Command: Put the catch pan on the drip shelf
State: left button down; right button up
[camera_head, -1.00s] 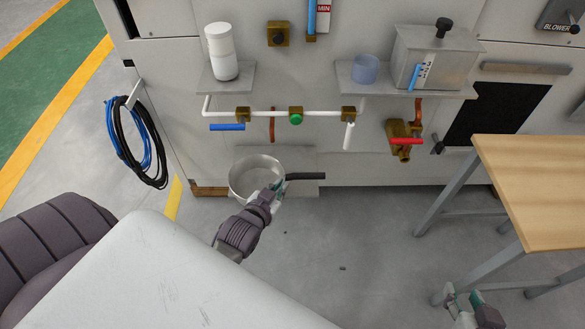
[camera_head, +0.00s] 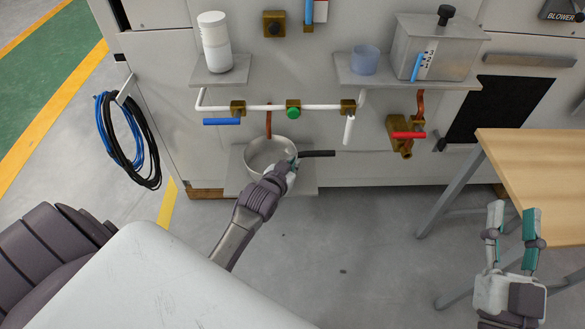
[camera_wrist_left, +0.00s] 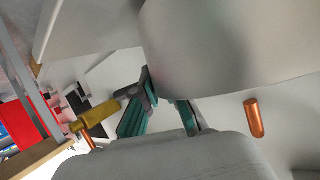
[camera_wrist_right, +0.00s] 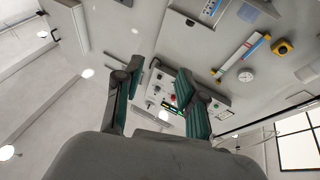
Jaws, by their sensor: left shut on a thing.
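The catch pan (camera_head: 256,165), a round grey metal pan with a dark handle (camera_head: 318,153), is over the drip shelf (camera_head: 235,176), a flat grey plate low on the wall. Whether the pan's bottom touches the shelf is hidden. My left gripper (camera_head: 291,170) is shut on the pan at its near right side, by the handle. In the left wrist view the pan's wall (camera_wrist_left: 235,45) fills the upper right and hides part of the grip. My right gripper (camera_head: 513,215) is open and empty, beside the table; its spread fingers also show in the right wrist view (camera_wrist_right: 152,92).
A copper pipe (camera_head: 268,124) comes down just above the pan. A white pipe (camera_head: 325,106) with blue (camera_head: 222,122) and white (camera_head: 349,130) levers runs above. A red-handled valve (camera_head: 408,135) is right. A wooden table (camera_head: 535,175) stands right. The floor in front is clear.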

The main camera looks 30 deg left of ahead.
pick_arm(q)
jog(key=shift+f, duration=0.35)
pick_arm(e)
jog(key=shift+s+r+t, duration=0.25)
jog(key=shift+r+t, duration=0.15)
jog(key=shift+r, duration=0.1)
jog(key=shift+s+r+t, duration=0.2)
jog(key=shift+r+t, duration=0.2)
jog(key=shift+r, duration=0.05)
pick_arm(q)
jog(key=c, duration=1.3)
grip_release()
jog(key=shift+f, duration=0.15)
